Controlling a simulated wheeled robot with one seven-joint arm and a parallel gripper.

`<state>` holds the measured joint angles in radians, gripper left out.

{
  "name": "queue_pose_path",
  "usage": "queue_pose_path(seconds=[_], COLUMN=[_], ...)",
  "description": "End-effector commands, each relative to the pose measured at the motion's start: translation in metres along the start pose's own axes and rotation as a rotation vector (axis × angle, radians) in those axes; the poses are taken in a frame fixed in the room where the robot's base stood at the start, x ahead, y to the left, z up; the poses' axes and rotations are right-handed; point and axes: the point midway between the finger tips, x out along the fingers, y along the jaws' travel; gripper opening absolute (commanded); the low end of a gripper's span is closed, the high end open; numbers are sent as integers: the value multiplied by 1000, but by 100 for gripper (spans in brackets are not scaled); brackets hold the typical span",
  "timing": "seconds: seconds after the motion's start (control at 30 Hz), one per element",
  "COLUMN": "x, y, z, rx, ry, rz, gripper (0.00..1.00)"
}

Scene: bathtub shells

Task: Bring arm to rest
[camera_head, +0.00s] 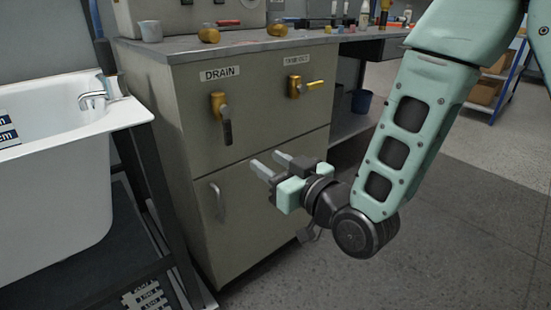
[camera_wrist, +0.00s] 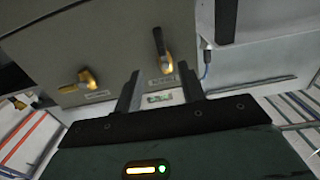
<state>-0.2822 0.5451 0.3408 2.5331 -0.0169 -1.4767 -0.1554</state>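My gripper (camera_head: 272,166) is at the end of my arm, in front of the grey-green cabinet (camera_head: 262,225) and below its valves. Its two fingers are spread apart with nothing visible between them, and they point toward the cabinet front. In the wrist view the gripper (camera_wrist: 160,84) also shows two separate fingers with an empty gap. The drain valve (camera_head: 219,112) has a brass body and a dark lever hanging down. The second valve (camera_head: 302,87) has a yellow lever pointing right. Both valves also show in the wrist view, the dark-levered one (camera_wrist: 162,50) and the brass one (camera_wrist: 82,82).
A white bathtub (camera_head: 60,190) on a dark frame stands at the left. The cabinet top (camera_head: 235,42) holds a cup (camera_head: 150,31) and small brass pieces. A blue bin (camera_head: 361,102) sits under the back bench. A shelf rack (camera_head: 492,90) is at right. Open floor lies at lower right.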

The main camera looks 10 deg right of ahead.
Motion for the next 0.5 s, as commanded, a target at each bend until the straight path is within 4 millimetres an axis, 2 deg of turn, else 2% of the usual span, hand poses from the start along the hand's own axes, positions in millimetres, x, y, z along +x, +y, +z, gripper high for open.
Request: queue_pose_path(seconds=[0.13,0.5], x=[-9,-10], y=[0,-1], z=[-2,0], rx=[0,-1], ry=[0,-3], rz=[-1,-2], gripper=[40,40])
